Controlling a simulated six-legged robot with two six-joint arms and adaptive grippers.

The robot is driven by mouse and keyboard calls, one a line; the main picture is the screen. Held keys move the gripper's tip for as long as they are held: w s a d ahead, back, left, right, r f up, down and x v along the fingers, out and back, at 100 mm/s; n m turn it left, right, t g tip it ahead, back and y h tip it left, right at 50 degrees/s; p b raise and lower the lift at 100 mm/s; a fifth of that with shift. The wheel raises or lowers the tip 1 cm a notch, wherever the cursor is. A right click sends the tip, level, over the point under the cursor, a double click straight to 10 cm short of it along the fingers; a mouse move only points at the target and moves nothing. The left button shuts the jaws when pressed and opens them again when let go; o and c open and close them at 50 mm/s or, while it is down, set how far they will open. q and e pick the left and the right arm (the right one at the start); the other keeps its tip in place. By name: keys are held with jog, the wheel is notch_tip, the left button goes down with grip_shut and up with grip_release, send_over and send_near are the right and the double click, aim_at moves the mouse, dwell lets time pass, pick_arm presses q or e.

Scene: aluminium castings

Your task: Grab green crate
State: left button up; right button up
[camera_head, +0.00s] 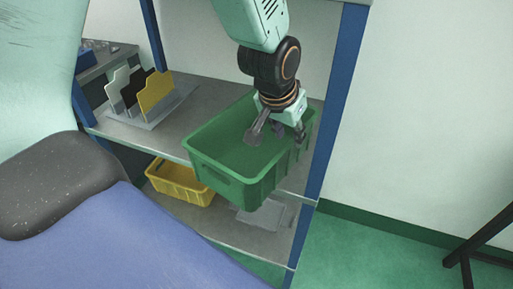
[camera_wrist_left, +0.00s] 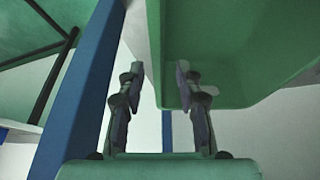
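The green crate (camera_head: 232,178) is at the right end of the upper shelf (camera_head: 150,137) in the head view, its front jutting past the shelf's front edge. It looks empty where I see inside. My left gripper (camera_head: 279,133) is over the crate's right side with its fingers apart. One finger hangs inside the crate, the other by the right wall. In the left wrist view the crate (camera_wrist_left: 235,60) fills the upper right, and its wall edge lies between the fingers of my left gripper (camera_wrist_left: 160,80). I see no clear contact. My right gripper is not in view.
A blue post (camera_head: 335,95) stands close to the crate's right. A rack with white, black and yellow plates (camera_head: 155,95) stands left on the same shelf. A yellow crate (camera_head: 178,184) sits on the lower shelf. Green floor (camera_head: 370,250) and a dark stand (camera_head: 480,245) are at right.

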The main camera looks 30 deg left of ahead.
aim_at(291, 149)
pick_arm(q)
jog(key=shift+s+f, duration=0.1)
jog(key=shift+f, duration=0.15)
jog(key=shift+d+f, duration=0.1)
jog(key=shift+f, duration=0.2)
jog(key=b+x, duration=0.1)
jog(key=x, duration=0.2)
jog(key=b+x, duration=0.1)
jog(key=x, duration=0.1)
jog(key=shift+a+f+b, duration=0.25)
jog(key=shift+a+b, duration=0.05)
jog(key=shift+b, duration=0.05)
jog(key=shift+w+f, duration=0.3)
jog(key=shift+w+d+f, duration=0.15)
jog(key=shift+d+f, duration=0.05)
jog(key=shift+d, duration=0.05)
jog(key=shift+a, duration=0.15)
jog(key=c, duration=0.3)
grip_shut()
